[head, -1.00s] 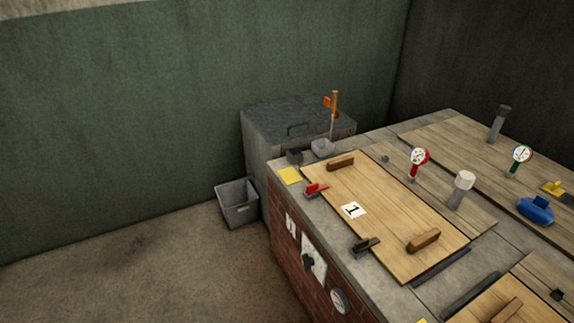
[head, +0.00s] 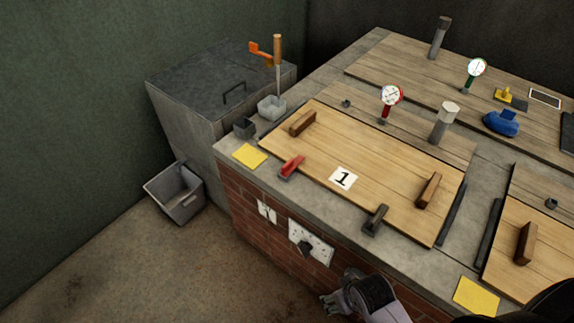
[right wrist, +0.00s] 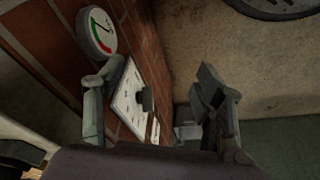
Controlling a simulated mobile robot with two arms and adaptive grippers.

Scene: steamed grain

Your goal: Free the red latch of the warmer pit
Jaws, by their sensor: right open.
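The red latch (head: 291,167) sits at the near left edge of the wooden lid (head: 385,172) marked 1, over the warmer pit. A dark latch (head: 376,220) of similar shape sits farther right on the same edge. My right gripper (head: 330,301) is in front of the brick side, below the counter edge and well apart from the red latch. In the right wrist view the right gripper (right wrist: 158,88) is open, its fingers spread with nothing between them. The red latch is not visible in that view. My left gripper is not in view.
The brick front carries a switch plate with a dark knob (head: 306,248) and a round gauge (right wrist: 101,31). A grey bin (head: 173,192) stands on the floor at left.

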